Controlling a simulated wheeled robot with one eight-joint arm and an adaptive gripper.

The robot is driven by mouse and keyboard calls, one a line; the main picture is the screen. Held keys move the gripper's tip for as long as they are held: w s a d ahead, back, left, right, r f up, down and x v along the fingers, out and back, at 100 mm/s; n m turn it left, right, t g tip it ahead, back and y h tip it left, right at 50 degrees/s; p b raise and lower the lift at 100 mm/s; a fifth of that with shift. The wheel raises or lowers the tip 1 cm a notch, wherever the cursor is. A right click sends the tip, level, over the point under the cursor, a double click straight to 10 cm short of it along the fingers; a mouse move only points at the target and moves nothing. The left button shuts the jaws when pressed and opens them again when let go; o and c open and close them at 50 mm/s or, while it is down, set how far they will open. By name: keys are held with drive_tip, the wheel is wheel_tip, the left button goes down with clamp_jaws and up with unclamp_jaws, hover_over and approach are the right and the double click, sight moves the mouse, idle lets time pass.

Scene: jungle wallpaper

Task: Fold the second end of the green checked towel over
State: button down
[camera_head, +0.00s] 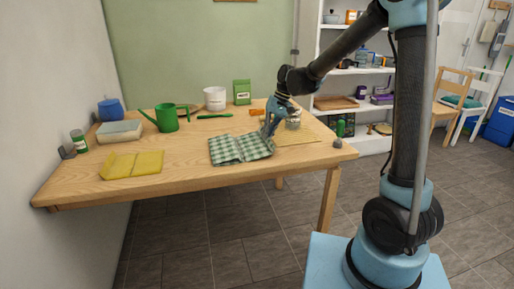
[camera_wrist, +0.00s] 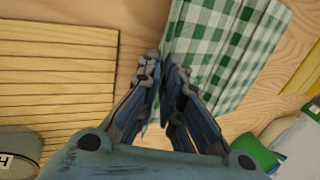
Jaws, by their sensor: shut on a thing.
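The green checked towel (camera_head: 238,150) lies on the wooden table, near the middle of its front part. It shows a fold line across it, and the right part looks slightly raised at the edge. My gripper (camera_head: 268,132) is at the towel's right edge. In the wrist view, my gripper (camera_wrist: 163,62) has its fingertips together on the edge of the towel (camera_wrist: 225,45). It is shut on the towel. A bit of the cloth shows between and below the fingers. The fingers hide the gripped part.
A slatted wooden board (camera_wrist: 60,75) lies right of the towel. A yellow cloth (camera_head: 132,165), green watering can (camera_head: 167,118), white pot (camera_head: 215,99) and green packet (camera_head: 242,92) are around. A tin (camera_head: 293,122) stands close to my gripper. The table front is clear.

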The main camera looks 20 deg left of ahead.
drive_tip(key=shift+r, duration=0.15)
drive_tip(key=shift+s+a+r+t+h, duration=0.15)
drive_tip(key=shift+a+r+t+h, duration=0.15)
drive_tip(key=shift+r+h, duration=0.25)
drive_tip(key=shift+s+a+r+t+h, duration=0.2)
drive_tip(key=shift+r+t+h, duration=0.1)
drive_tip(key=shift+r+h, duration=0.2)
drive_tip(key=shift+w, duration=0.1)
drive_tip(key=shift+s+a+r+t+h, duration=0.25)
drive_tip(key=shift+a+r+t+h, duration=0.1)
drive_tip(key=shift+r+h, duration=0.2)
drive_tip(key=shift+s+a+r+t+h, duration=0.2)
drive_tip(key=shift+a+r+t+h, duration=0.15)
drive_tip(key=shift+r+h, duration=0.15)
drive_tip(key=shift+s+a+r+t+h, duration=0.5)
drive_tip(key=shift+a+r+h, duration=0.3)
drive_tip(key=shift+a+h, duration=0.1)
